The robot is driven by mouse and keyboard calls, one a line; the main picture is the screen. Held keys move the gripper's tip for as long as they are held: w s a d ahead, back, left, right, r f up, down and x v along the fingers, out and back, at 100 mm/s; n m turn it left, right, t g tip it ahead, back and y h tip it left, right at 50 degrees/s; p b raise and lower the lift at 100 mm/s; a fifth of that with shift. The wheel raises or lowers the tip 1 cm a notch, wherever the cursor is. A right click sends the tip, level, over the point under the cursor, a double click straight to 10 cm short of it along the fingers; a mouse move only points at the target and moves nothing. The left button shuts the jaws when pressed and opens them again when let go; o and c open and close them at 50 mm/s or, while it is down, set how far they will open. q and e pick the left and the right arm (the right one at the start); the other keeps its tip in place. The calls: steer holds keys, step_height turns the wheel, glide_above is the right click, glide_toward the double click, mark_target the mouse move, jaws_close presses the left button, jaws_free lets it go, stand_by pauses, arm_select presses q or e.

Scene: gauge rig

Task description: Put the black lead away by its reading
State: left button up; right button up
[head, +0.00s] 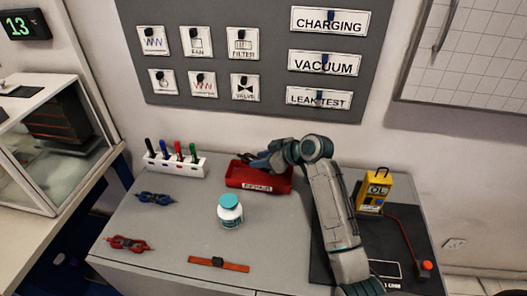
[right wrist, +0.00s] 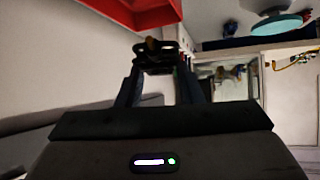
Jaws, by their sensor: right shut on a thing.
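My right gripper (head: 250,160) reaches in over the red tray (head: 283,184) at the back of the grey bench. In the right wrist view its fingers (right wrist: 165,72) are shut on a small black thing with a brass-coloured end, which looks like the black lead (right wrist: 155,55). The red tray also shows in that view (right wrist: 140,12), close to the held lead. The tray's front label is too small to read surely. The yellow meter (head: 373,190) at the right shows "OL" on its screen. My left gripper is not in view.
A blue lead (head: 155,198) and a red lead (head: 128,243) lie at the left. A red cable runs from the meter to a red-topped block (head: 426,268).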

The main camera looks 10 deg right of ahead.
steer(key=w+f+n+g+b, duration=0.1)
steer(key=w+d+f+n+g+y+b, duration=0.1)
steer(key=w+f+b, duration=0.1)
steer(key=w+f+n+g+y+b, duration=0.1)
steer(key=f, duration=0.1)
steer(key=shift+w+d+f+n+b, duration=0.1)
steer(key=shift+w+d+n+b, duration=0.05)
steer(key=shift+d+n+b, duration=0.2)
steer(key=shift+f, duration=0.6)
stand_by(0.4)
